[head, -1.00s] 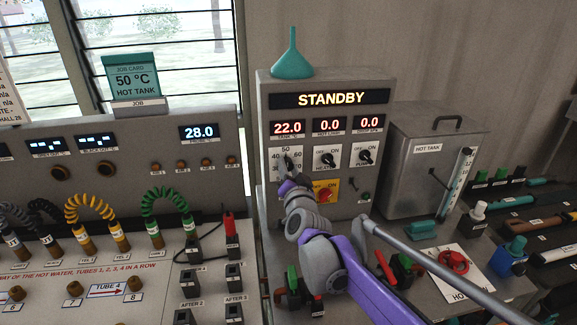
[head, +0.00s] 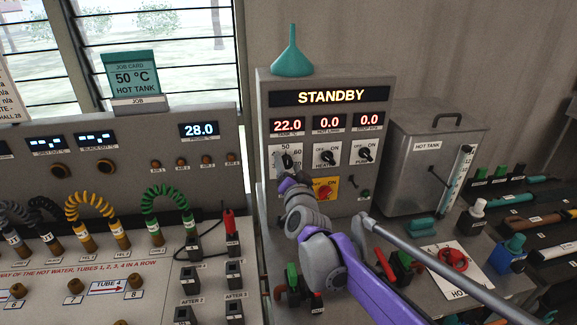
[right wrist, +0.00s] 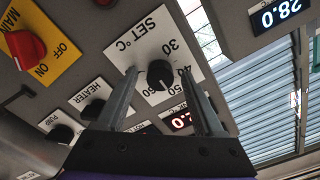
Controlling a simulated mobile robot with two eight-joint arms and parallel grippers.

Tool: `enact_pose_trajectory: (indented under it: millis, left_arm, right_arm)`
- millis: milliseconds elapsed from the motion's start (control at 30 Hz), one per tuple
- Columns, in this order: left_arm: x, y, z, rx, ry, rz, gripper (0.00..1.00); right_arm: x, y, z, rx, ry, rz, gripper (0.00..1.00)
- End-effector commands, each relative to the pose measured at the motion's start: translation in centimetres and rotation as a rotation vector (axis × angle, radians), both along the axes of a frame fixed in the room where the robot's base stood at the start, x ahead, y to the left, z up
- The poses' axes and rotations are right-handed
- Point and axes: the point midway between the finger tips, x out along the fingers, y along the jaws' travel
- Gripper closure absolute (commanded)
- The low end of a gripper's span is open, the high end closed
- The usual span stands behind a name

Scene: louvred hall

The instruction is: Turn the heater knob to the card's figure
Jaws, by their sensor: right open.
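The job card (head: 131,76) reads 50 °C, HOT TANK. The SET °C dial (head: 274,158) is on the grey heater cabinet's front, with 50 at its top. Its round black knob (right wrist: 160,74) shows in the right wrist view, which sees the panel upside down. My right gripper (right wrist: 158,71) is open, its two fingers on either side of this knob, with a gap visible. In the head view my right gripper (head: 287,172) hides part of the dial. I cannot read the knob's pointer clearly. My left gripper is out of view.
The cabinet display (head: 330,97) reads STANDBY, and the tank readout (head: 287,125) shows 22.0. The HEATER knob (head: 327,157), PUMP knob (head: 365,154) and red main switch (right wrist: 26,47) are close by. A teal funnel (head: 292,60) stands on top. The hot tank (head: 405,165) is to the right.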

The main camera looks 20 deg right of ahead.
Motion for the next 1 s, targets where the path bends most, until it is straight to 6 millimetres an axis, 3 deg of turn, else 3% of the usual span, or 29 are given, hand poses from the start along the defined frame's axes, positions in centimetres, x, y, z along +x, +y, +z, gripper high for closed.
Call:
enact_pose_trajectory:
  millis: [167, 500, 700, 1000]
  left_arm:
    - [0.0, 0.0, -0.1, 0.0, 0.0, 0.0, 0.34]
    - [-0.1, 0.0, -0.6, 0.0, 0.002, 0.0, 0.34]
    - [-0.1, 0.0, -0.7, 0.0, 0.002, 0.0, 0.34]
    - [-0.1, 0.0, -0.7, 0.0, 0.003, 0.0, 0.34]
  right_arm:
    - [-0.9, 0.3, 0.0, -0.001, 0.0, 0.0, 0.31]
    - [-6.9, 1.8, 0.0, 0.001, -0.001, 0.001, 0.31]
    - [-9.5, 2.5, 0.0, 0.001, 0.0, 0.001, 0.31]
    - [-10.5, 2.7, 0.0, 0.0, 0.0, 0.0, 0.31]
